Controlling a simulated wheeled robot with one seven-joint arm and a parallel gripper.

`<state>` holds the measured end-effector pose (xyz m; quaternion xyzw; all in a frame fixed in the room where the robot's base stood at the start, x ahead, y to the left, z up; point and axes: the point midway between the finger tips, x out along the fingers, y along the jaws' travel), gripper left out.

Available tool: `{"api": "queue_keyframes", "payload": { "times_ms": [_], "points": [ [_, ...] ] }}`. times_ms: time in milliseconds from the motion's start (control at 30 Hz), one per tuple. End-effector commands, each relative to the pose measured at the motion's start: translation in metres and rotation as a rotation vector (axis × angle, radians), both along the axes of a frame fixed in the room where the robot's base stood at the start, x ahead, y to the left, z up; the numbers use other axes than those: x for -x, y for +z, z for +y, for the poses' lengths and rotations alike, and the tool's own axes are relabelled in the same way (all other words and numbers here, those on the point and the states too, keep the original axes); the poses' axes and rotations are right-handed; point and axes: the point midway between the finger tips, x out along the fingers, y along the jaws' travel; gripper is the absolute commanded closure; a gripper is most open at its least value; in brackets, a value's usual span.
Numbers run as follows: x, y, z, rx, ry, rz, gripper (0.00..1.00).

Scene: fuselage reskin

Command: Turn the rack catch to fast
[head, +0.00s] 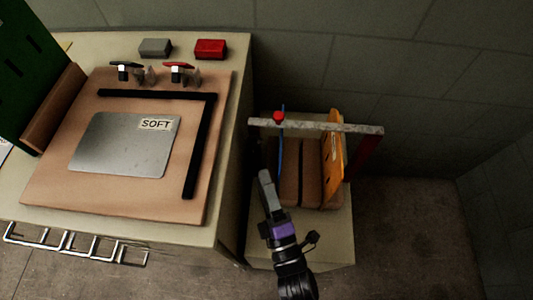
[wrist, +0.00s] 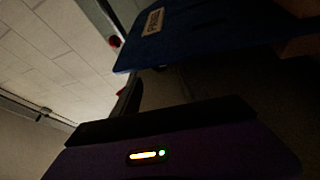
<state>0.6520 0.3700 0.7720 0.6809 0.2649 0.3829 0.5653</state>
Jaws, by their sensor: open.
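The rack (head: 312,185) stands on a low pale cabinet at the right, with a grey bar (head: 340,126) across its top. A red knob (head: 278,117), which looks like the rack catch, sits at the bar's left part; a red spot (wrist: 115,41) that may be it shows in the wrist view. A blue panel (head: 282,150) stands edge-on below it, and its labelled face (wrist: 190,35) fills the top of the wrist view. An orange panel (head: 331,160) stands at the rack's right. My gripper (head: 266,178) is open, in front of the rack's left side, apart from the knob.
A bench at the left holds a brown board (head: 60,190) with a grey sheet (head: 120,145) marked SOFT, black strips (head: 198,150) and two clamps (head: 178,70). Grey and red blocks (head: 210,49) lie behind. The wall closes the back; floor is free at the right.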

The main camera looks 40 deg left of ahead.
Motion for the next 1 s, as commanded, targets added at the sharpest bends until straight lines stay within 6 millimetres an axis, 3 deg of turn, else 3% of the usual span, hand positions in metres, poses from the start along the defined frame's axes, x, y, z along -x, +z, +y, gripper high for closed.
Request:
{"api": "queue_keyframes", "payload": {
  "times_ms": [433, 867, 1000],
  "points": [
    [-0.036, 0.016, 0.049, -0.002, -0.002, 0.001, 0.48],
    [-0.042, 0.017, 0.056, -0.002, -0.002, 0.003, 0.48],
    [-0.042, 0.017, 0.056, -0.002, -0.002, 0.003, 0.76]
  ]
}}
